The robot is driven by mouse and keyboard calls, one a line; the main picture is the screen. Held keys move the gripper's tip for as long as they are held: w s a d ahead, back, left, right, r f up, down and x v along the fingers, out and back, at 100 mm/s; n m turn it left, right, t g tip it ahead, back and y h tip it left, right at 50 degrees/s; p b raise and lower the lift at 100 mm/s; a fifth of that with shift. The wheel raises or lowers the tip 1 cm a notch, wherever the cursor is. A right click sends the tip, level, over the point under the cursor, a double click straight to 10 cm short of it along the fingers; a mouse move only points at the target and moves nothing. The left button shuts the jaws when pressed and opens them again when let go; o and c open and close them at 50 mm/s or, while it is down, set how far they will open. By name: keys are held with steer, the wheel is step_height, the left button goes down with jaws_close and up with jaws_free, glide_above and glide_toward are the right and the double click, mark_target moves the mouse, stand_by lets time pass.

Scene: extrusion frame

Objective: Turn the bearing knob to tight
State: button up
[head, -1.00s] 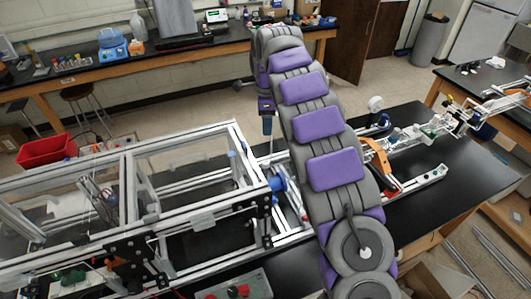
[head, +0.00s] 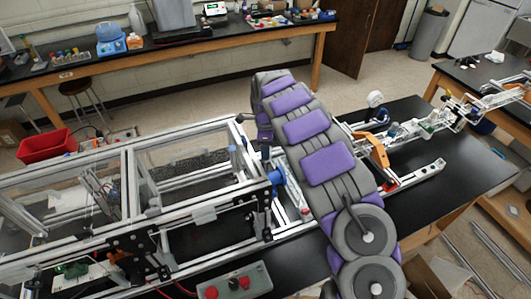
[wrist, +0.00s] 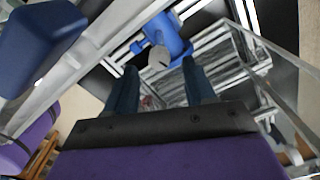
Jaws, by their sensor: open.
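A bright blue rounded part with a pale grey round end, which looks like the bearing knob (wrist: 175,38), is at the top middle of the wrist view. In the head view a blue part (head: 277,178) sits at the right end of the extrusion frame, just left of my arm; it may be the same part. My gripper (wrist: 160,88) shows two dark teal fingers standing apart with nothing held between them. The blue part lies beyond the fingertips, roughly in line with the gap. My arm hides part of the frame, and I cannot read any mark on the knob.
The aluminium extrusion frame (head: 135,190) fills the left of the black bench. An orange part (head: 374,148) and rails lie right of my arm. The bench's right end (head: 480,180) is bare.

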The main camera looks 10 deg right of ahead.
steer(key=shift+f, duration=1.65)
steer(key=shift+c, duration=0.5)
steer(key=shift+a, duration=0.1)
jaws_close()
